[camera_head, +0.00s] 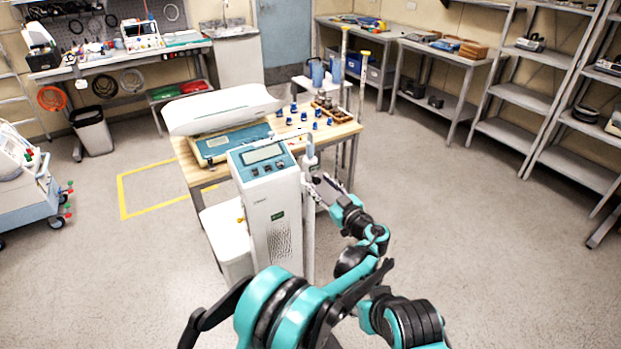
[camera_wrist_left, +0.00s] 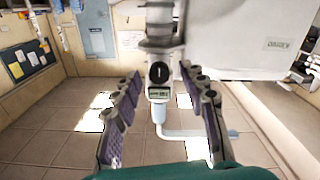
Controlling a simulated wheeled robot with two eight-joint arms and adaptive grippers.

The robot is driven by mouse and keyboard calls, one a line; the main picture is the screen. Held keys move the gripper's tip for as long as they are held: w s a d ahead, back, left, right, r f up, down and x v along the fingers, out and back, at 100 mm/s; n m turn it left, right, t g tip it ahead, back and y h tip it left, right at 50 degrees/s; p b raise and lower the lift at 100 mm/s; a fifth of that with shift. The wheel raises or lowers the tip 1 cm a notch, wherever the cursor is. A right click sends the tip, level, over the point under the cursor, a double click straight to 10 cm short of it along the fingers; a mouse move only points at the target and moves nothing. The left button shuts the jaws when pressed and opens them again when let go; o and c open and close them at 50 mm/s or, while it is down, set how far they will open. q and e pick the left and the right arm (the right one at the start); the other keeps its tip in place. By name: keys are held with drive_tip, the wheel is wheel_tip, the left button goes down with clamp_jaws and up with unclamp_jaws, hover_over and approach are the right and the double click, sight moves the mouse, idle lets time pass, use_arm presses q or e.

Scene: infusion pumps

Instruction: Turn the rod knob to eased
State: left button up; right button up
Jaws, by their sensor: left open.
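The rod knob (camera_wrist_left: 159,72) is a round black dial with a short pale mark that looks upright. It sits on a grey and white fitting on the rod, above a small plate (camera_wrist_left: 158,93) whose writing is too small to read. My left gripper (camera_wrist_left: 160,88) is open, with one finger on each side of the knob and visible gaps between. No contact shows. In the head view my left gripper (camera_head: 323,188) is beside the rod (camera_head: 308,235), right of the white pump unit (camera_head: 275,215); the knob cannot be made out there. My right gripper is not in view.
A wooden-topped table (camera_head: 345,130) behind the unit holds a white scale (camera_head: 222,108) and several blue-topped small items. A white bin-like box (camera_head: 230,240) stands left of the unit. Open floor lies to the right, before the shelves (camera_head: 540,100).

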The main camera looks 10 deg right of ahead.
use_arm(q)
drive_tip(key=shift+w+a, duration=0.1)
drive_tip(key=shift+w, duration=0.25)
drive_tip(key=shift+s+r, duration=0.1)
drive_tip(key=shift+s, duration=0.1)
drive_tip(key=shift+c, duration=0.7)
clamp_jaws()
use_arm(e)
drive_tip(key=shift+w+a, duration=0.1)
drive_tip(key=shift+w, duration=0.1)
